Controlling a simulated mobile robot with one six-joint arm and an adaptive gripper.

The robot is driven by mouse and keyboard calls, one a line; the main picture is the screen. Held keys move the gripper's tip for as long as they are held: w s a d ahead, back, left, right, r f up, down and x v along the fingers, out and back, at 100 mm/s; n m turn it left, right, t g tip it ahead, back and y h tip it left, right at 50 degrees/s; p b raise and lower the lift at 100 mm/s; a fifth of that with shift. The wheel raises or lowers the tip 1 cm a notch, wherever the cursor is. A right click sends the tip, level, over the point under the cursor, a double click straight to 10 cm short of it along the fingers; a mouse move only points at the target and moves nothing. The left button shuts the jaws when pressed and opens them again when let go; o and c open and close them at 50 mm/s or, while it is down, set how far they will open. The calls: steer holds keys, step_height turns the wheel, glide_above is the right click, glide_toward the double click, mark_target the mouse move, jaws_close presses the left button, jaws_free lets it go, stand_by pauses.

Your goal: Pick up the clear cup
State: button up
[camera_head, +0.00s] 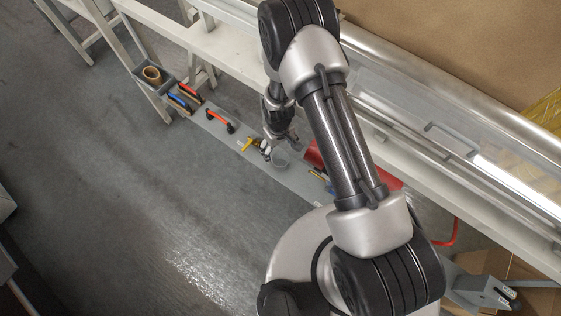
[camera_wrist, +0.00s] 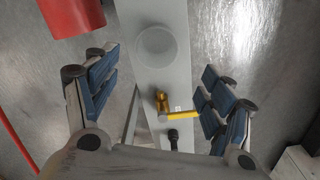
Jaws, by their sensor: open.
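The clear cup (camera_wrist: 156,46) is a round, see-through vessel standing on a narrow grey shelf (camera_wrist: 176,85). In the head view the cup (camera_head: 280,158) shows near the middle of the shelf, just below my gripper (camera_head: 283,139). In the wrist view my gripper (camera_wrist: 158,92) is open and empty, with its blue-padded fingers spread on either side of the shelf. The cup lies beyond the fingertips, near the top of that view, and is not touched there. A yellow-handled tool (camera_wrist: 168,110) lies between the fingers, nearer to my palm than the cup.
A red cylinder (camera_wrist: 72,14) is left of the cup in the wrist view. A black item (camera_wrist: 173,138) lies close to the yellow tool. The shelf also bears an orange-handled tool (camera_head: 220,120) and a bin (camera_head: 153,77) with a tape roll. A long clear roll (camera_head: 450,120) runs behind.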

steer(key=b, duration=0.2)
glide_above(281, 164)
steer(key=f, duration=0.6)
steer(key=shift+a+f, duration=0.3)
steer(key=shift+a, duration=0.05)
steer(key=f, duration=0.1)
steer(key=f+b, duration=0.1)
steer(key=f, duration=0.1)
steer(key=f+b, duration=0.1)
steer(key=f, duration=0.1)
steer(key=shift+d+f, duration=0.15)
steer(key=shift+d, duration=0.15)
steer(key=shift+c, duration=0.2)
steer(key=c, duration=1)
steer(key=shift+r, duration=0.2)
